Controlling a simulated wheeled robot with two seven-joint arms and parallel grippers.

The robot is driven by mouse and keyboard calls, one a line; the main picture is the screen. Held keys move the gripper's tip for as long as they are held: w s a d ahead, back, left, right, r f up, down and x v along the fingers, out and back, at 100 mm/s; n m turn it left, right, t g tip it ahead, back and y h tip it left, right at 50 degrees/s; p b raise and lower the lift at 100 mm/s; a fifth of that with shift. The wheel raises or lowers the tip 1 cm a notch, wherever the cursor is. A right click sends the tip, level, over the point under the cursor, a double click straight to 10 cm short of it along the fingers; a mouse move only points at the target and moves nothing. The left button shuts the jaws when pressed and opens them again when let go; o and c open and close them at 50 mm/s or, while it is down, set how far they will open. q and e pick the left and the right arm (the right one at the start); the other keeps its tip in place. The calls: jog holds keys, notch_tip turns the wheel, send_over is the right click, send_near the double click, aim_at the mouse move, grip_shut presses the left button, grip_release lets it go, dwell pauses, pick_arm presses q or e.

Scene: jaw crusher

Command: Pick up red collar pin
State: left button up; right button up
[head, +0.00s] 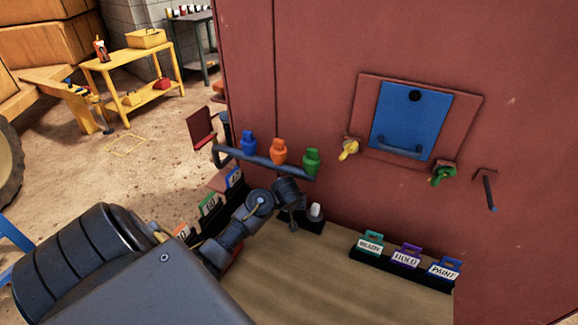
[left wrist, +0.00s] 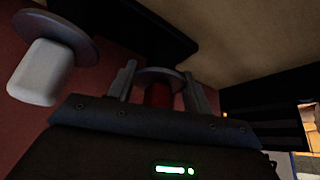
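The red collar pin (left wrist: 158,96) shows in the left wrist view as a red body with a grey round collar. It sits between the two fingers of my left gripper (left wrist: 160,88), with what look like small gaps on both sides. The gripper looks open around it. In the head view my left gripper (head: 291,205) is beside a white pin (head: 316,211) on a dark block, and the red pin is hidden there. The white pin with its grey collar also shows in the left wrist view (left wrist: 40,72). My right gripper is not in view.
Behind the bench top (head: 330,285) stands a red machine wall (head: 330,50) with a blue hatch (head: 410,120). A bar (head: 262,160) holds blue, orange and green bottle-like pieces. A tag rack (head: 400,270) is at front right; another tag row (head: 207,204) is at left.

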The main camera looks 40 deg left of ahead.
pick_arm(q)
jog(key=c, duration=0.7)
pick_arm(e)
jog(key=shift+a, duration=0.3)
